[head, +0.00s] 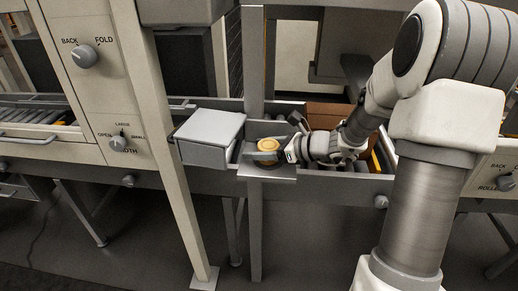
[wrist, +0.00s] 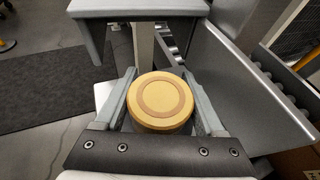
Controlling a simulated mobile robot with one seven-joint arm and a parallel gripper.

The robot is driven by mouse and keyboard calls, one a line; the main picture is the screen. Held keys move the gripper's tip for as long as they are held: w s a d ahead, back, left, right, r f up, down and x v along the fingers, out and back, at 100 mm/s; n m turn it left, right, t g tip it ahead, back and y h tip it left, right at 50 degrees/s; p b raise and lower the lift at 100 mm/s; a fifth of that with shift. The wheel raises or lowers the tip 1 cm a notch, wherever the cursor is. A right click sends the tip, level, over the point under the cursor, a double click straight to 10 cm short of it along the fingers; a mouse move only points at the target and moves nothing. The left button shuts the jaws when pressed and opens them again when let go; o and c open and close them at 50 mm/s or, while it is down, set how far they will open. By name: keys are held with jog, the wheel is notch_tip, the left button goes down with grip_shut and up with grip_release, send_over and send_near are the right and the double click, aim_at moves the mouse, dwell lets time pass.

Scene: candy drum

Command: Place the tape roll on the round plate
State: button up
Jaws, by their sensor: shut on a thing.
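A round, yellow, thick disc with a tan ring on top, which I take to be the tape roll (wrist: 160,101), sits between the two grey fingers of my gripper (wrist: 158,76). The fingers press on its left and right sides. In the head view the tape roll (head: 268,144) is at the end of my arm, above a small grey ledge (head: 268,178). My gripper (head: 264,155) reaches it from the right. Another tan patch shows just below the roll; I cannot tell whether it is the round plate. No round plate shows clearly.
A brown box (head: 325,115) is behind my wrist. Pale machine posts with knobs (head: 84,55) stand at the left. The floor in front is clear.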

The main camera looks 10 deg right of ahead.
jog(key=shift+f, duration=0.2)
jog(key=o, duration=1.5)
jog(key=shift+c, duration=0.2)
jog(key=shift+r, duration=0.1)
jog(key=shift+r, duration=0.15)
jog(key=shift+s+d+r, duration=0.1)
jog(key=shift+d+r, duration=0.05)
jog(key=shift+d, duration=0.1)
jog(key=p+v, duration=0.1)
jog(key=v, duration=1)
jog(key=shift+s+p, duration=0.2)
jog(key=shift+p, duration=0.15)
jog(key=shift+r, duration=0.1)
